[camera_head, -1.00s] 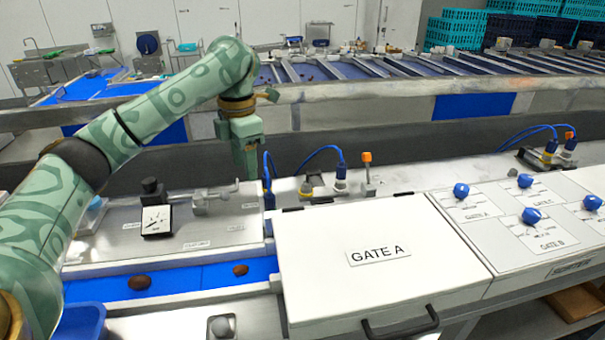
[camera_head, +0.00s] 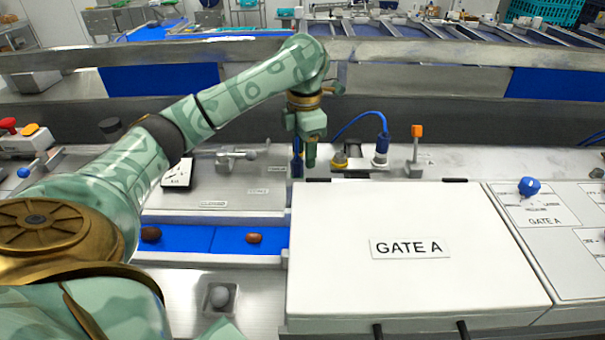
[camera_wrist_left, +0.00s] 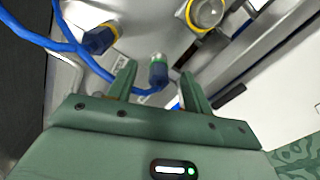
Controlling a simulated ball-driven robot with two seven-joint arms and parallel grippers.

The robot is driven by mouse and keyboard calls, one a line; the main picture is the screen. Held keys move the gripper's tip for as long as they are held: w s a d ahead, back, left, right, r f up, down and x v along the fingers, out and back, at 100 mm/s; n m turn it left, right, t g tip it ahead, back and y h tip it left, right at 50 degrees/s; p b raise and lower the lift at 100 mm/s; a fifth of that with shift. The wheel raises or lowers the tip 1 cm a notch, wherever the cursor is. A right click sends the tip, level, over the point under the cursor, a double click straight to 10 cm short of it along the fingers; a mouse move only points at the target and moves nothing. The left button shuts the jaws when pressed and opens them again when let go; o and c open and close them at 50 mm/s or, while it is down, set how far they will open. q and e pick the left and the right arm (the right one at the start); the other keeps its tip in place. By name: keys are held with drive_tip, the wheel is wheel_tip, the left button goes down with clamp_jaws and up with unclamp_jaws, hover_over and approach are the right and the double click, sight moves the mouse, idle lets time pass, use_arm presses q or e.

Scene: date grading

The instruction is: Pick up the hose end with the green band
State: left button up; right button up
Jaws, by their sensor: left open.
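The hose end with the green band (camera_wrist_left: 158,74) is a blue plug with a greenish ring near its pale tip. In the left wrist view it lies between the two fingers of my left gripper (camera_wrist_left: 158,80), which are apart and not visibly touching it. In the head view my left gripper (camera_head: 308,155) points down behind the Gate A box, beside an upright blue piece (camera_head: 297,158). The gripper largely hides the hose end there, and its band cannot be made out. My right gripper is not in view.
Another blue hose plug (camera_head: 382,150) stands to the right, near a yellow-ringed fitting (camera_head: 339,160) and an orange-topped post (camera_head: 416,148). The white Gate A box (camera_head: 400,285) fills the front. A blue belt (camera_head: 205,240) carries dark dates at left.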

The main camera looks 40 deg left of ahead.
sight(297, 161)
use_arm(q)
drive_tip(key=f, duration=0.1)
drive_tip(key=s+f, duration=0.1)
drive_tip(key=f+b, duration=0.1)
drive_tip(key=shift+s+a, duration=0.3)
drive_tip(key=shift+s, duration=0.1)
drive_tip(key=shift+f+b, duration=0.3)
drive_tip(key=shift+f, duration=0.5)
drive_tip(key=shift+w, duration=0.2)
drive_tip(key=shift+c, duration=0.5)
drive_tip(key=shift+s, duration=0.25)
clamp_jaws()
drive_tip(key=shift+w, duration=0.1)
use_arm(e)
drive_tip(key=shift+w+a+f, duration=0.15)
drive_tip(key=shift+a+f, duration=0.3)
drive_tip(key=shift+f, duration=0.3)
use_arm(q)
drive_tip(key=shift+r, duration=0.15)
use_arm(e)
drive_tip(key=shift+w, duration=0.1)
